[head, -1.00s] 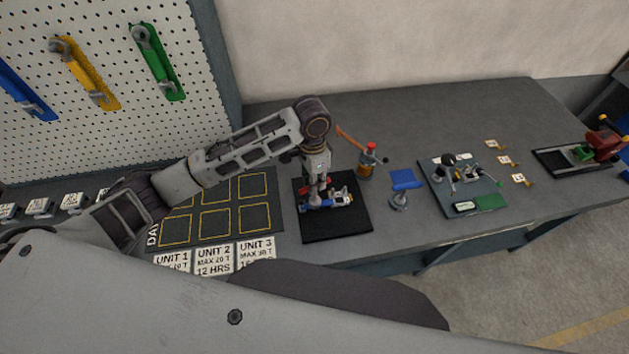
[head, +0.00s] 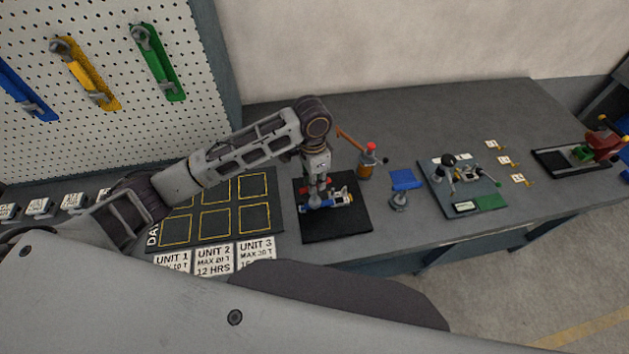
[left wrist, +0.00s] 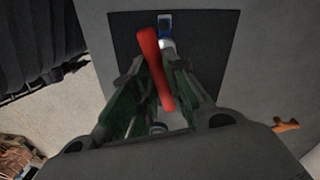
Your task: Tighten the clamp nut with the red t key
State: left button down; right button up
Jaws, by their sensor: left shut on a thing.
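The red T key (left wrist: 150,62) shows in the left wrist view as a red bar between the fingers of my left gripper (left wrist: 158,95). My left gripper is shut on it. In the head view my left gripper (head: 318,190) points down over the black mat (head: 338,226), at a small blue and silver clamp fixture (head: 340,198). A bit of the fixture's blue and silver end shows past the key in the wrist view (left wrist: 165,28). The clamp nut and the key's lower end are hidden by the gripper. My right gripper is not in view.
Right of the mat stand an orange-handled tool with a red top (head: 367,162), a blue-topped stand (head: 404,181) and a grey board with a toggle fixture (head: 445,200). A dark mat with yellow squares (head: 276,224) lies to the left. The bench behind the blue stand is clear.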

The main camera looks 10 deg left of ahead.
pick_arm(q)
jog(key=shift+r, duration=3)
